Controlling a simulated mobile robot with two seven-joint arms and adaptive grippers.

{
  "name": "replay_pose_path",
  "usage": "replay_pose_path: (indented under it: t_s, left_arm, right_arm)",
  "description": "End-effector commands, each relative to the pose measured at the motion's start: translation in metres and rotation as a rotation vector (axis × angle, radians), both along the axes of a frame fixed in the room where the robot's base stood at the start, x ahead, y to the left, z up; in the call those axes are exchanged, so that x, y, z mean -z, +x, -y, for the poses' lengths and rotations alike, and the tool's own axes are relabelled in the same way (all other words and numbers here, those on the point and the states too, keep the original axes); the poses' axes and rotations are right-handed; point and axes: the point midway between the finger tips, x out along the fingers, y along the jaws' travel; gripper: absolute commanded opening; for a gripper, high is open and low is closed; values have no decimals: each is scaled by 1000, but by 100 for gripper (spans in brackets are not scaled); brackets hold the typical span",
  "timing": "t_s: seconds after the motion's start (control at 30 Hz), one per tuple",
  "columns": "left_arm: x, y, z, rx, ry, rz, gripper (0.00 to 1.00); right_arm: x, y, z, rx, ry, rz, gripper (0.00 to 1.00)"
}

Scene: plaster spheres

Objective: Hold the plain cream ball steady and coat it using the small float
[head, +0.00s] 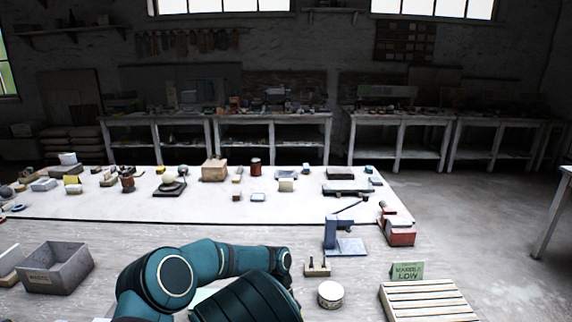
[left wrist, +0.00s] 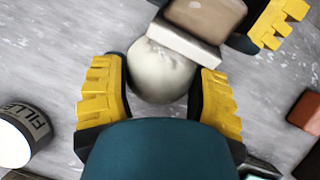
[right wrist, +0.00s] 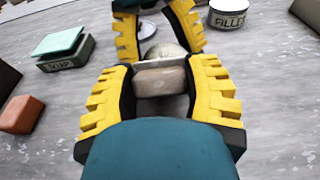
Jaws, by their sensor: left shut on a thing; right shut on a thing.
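The cream ball (left wrist: 160,72) sits between the yellow-padded fingers of my left gripper (left wrist: 160,84), which is shut on it. The small float has a brown handle block (right wrist: 160,82) and a thin pale plate (left wrist: 184,46). My right gripper (right wrist: 161,74) is shut on the float's handle. The plate lies against or very close to the ball's side; exact contact is hard to tell. The ball also shows partly behind the float in the right wrist view (right wrist: 165,50). In the head view my arm hides both grippers, the ball and the float.
A filler tub (right wrist: 230,15) stands near the grippers. A tin with a green block (right wrist: 62,45) and a reddish block (right wrist: 21,114) lie to the left. In the head view, a slatted rack (head: 430,303), a "MARBLE LOW" sign (head: 407,271) and a grey bin (head: 56,268) flank the arm.

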Motion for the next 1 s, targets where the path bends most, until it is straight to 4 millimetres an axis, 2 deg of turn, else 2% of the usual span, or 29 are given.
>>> replay_pose_path:
  t_s: [0.37,1.0]
  left_arm:
    - [2,-2,0,2,2,-5,32]
    - [2,-2,0,2,2,-5,32]
  right_arm:
    - [1,1,-12,-1,1,1,16]
    - [1,1,16,2,0,-1,16]
